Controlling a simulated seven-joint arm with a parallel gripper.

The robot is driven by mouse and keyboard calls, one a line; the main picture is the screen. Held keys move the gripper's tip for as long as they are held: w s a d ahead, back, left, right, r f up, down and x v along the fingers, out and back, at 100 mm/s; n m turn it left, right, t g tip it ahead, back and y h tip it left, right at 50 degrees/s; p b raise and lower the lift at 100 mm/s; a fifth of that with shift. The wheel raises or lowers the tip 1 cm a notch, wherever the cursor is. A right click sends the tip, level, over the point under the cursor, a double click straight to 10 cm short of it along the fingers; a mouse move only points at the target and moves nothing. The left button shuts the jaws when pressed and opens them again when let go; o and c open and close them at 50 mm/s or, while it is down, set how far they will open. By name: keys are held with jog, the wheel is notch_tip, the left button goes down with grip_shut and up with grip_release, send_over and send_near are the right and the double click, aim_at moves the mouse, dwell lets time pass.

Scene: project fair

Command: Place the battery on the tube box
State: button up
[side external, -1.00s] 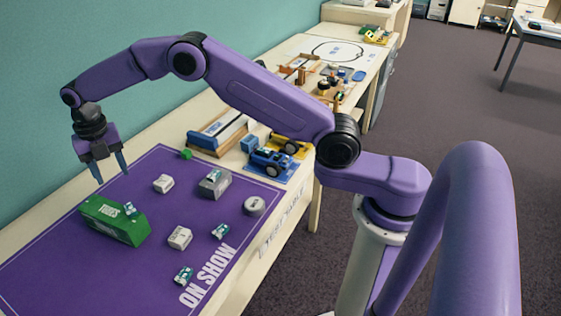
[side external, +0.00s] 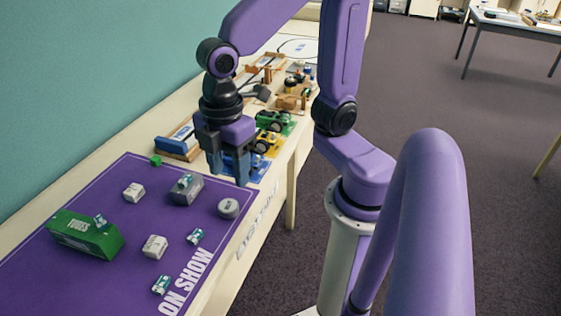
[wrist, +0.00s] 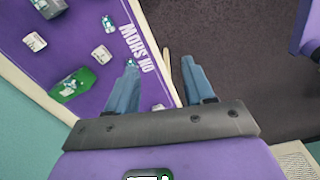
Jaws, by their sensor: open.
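The green tube box (side external: 70,236) lies at the left of the purple mat; it also shows in the wrist view (wrist: 66,88). A small teal-and-white piece (side external: 100,220) sits on its top. Similar pieces, which look like batteries, lie on the mat near the lettering (side external: 196,236) and closer to the front (side external: 161,285). Another sits on a grey box (side external: 187,194). I cannot read their labels. My gripper (side external: 229,176) is open and empty, pointing down above the mat's right end, apart from every battery. In the wrist view its fingers (wrist: 160,68) are spread with nothing between.
Two white blocks (side external: 134,192) (side external: 154,246), a round grey disc (side external: 228,208) and a small green cube (side external: 155,161) lie on the mat. Model cars (side external: 272,122) and a wooden-framed blue item (side external: 178,140) stand beyond it. The table's front edge drops to the floor.

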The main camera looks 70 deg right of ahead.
jog(key=s+d+f+m, duration=0.1)
jog(key=s+d+m, duration=0.2)
jog(key=s+d, duration=0.3)
jog(key=shift+s+d+f, duration=0.2)
jog(key=shift+s+f, duration=0.2)
jog(key=shift+s, duration=0.6)
